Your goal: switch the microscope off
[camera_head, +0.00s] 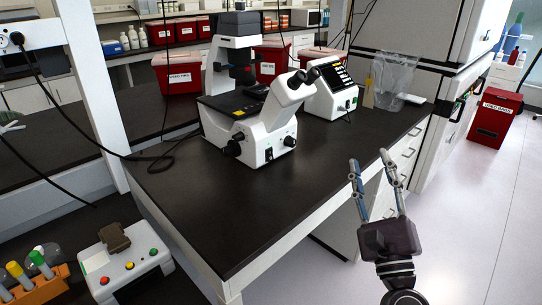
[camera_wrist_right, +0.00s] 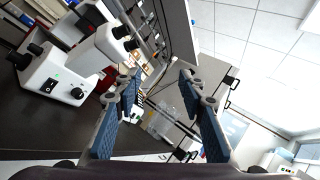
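The white microscope (camera_head: 262,125) stands on the dark bench top, with its eyepieces facing front right. A small dark switch (camera_head: 268,153) shows on its white front base, near black knobs. In the right wrist view the microscope (camera_wrist_right: 85,55) is at the left, and its base shows a small green light by the switch (camera_wrist_right: 49,86). My right gripper (camera_head: 370,158) is open and empty, in front of the bench's right edge, apart from the microscope. Its two open fingers also show in the right wrist view (camera_wrist_right: 160,85). My left gripper is not in view.
A white device with a screen (camera_head: 332,92) and a clear plastic container (camera_head: 393,78) stand right of the microscope. The bench front (camera_head: 225,215) is clear. A white device with coloured buttons (camera_head: 122,265) and a tube rack (camera_head: 35,285) are at lower left.

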